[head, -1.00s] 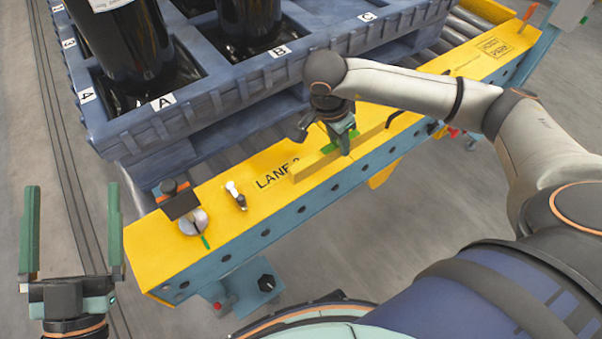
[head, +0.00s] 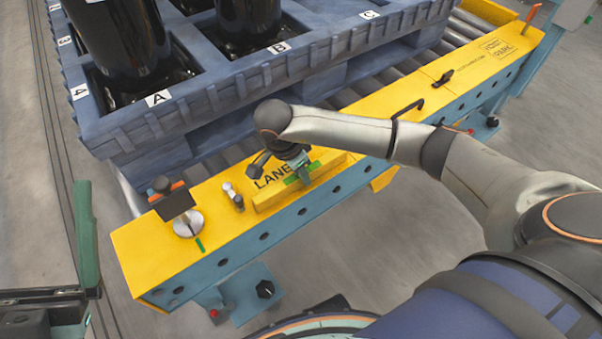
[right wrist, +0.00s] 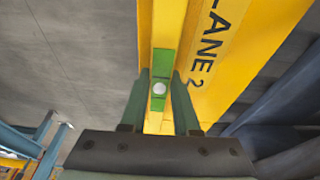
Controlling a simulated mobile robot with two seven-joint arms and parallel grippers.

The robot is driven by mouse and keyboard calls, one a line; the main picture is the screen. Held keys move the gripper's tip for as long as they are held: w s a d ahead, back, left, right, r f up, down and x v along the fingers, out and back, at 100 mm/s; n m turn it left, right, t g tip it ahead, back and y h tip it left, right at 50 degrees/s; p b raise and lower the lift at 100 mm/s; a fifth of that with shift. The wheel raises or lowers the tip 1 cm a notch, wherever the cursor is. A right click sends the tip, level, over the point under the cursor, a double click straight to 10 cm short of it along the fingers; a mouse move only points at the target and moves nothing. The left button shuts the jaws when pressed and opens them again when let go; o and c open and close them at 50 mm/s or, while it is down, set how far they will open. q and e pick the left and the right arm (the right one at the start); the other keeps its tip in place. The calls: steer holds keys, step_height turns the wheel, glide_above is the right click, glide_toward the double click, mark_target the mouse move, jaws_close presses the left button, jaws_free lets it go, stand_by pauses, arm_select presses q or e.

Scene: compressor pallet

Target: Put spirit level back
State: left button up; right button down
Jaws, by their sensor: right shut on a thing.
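The spirit level (head: 268,199) is a long yellow bar with green parts. It lies along the front edge of the yellow beam (head: 150,245), beside the "LANE 2" lettering. I cannot tell whether it rests on the beam or hangs just above it. My right gripper (head: 301,176) is shut on its middle and hides part of it. In the right wrist view, the level (right wrist: 163,30) runs between the fingers of my right gripper (right wrist: 161,90), with a green section and a round pale vial showing. My left gripper (head: 40,295) is at the left edge, partly cut off, open and empty.
A blue pallet (head: 190,115) with dark cylinders stands behind the beam on rollers. A round metal disc with a dark block (head: 175,205) and a small metal fitting (head: 232,195) sit left of the level. A black hook (head: 405,110) and black handle (head: 443,78) are farther right.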

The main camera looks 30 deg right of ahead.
steer(key=shift+r, duration=0.1)
steer(key=c, duration=0.7)
jaws_free()
steer(key=shift+o, duration=0.2)
